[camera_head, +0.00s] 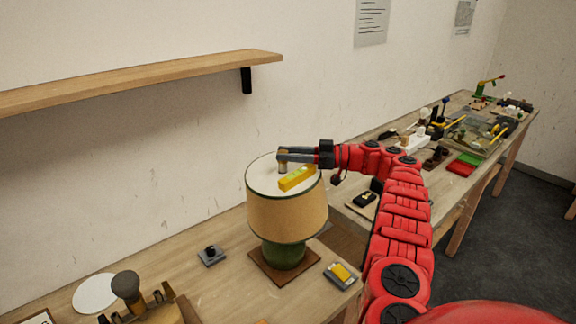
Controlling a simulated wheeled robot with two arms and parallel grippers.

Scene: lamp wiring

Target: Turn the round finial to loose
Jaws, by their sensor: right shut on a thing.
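The lamp stands on the wooden table, with a tan drum shade (285,213) with a pale top and a green base (284,256) on a square brown board. The finial (283,166) is a small brownish piece at the middle of the shade's top. My right gripper (282,156) reaches in from the right over the shade, with its fingers shut on the finial. The fingers partly hide the finial, so its round shape is hard to make out. A yellow bar-shaped thing (297,178) shows at the shade's top, just below the fingers. My left gripper is out of view.
A small grey plate with a black knob (211,254) lies left of the lamp. A grey tray with a yellow piece (341,274) lies at the right front. A white disc (95,293) is at the left. A wall shelf (150,79) hangs above. A cluttered table extends right.

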